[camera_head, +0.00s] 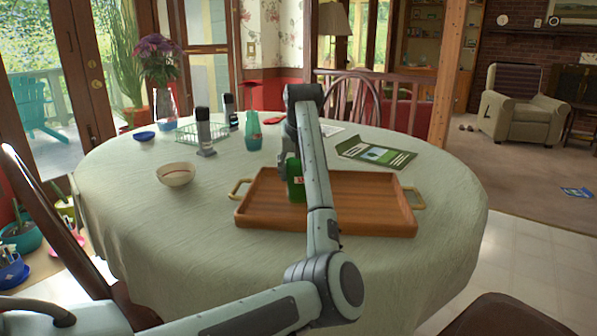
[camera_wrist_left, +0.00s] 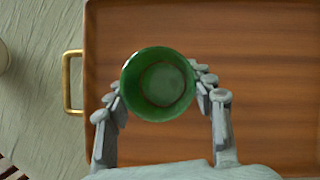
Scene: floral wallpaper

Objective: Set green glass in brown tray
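The brown wooden tray (camera_head: 370,215) lies on the table and has a brass handle at each end. It also fills much of the left wrist view (camera_wrist_left: 260,60). The green glass (camera_head: 296,188) is upright over the tray's left half, partly hidden by my left arm. The left wrist view looks down into its open mouth (camera_wrist_left: 158,84). My left gripper (camera_wrist_left: 160,94) has a finger against each side of the glass and is closed around it. I cannot tell whether the glass's base touches the tray. My right gripper is not in view.
A teal bottle (camera_head: 253,131), a dark-topped bottle (camera_head: 204,131) and a wire basket (camera_head: 186,133) stand farther back. The tray's right half is empty.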

